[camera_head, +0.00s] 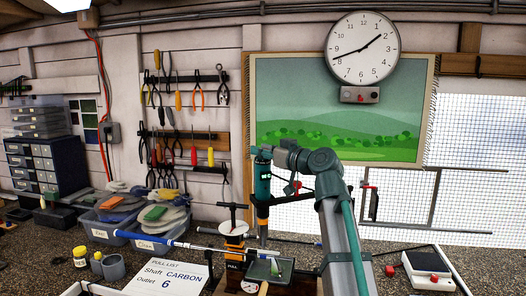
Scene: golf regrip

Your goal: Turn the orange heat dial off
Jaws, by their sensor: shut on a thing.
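My gripper (268,152) is at the top of a dark teal upright tool (262,182) with a small lit green display. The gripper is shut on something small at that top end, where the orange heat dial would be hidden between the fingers. No orange of the dial shows clearly, so I cannot tell which way it is turned. The teal tool stands upright on a dark support behind the bench.
An orange puller (235,242) with a T-handle stands on the bench, and a blue-gripped shaft (155,235) lies across it. A card (165,275) reads Shaft CARBON, Outlet 6.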

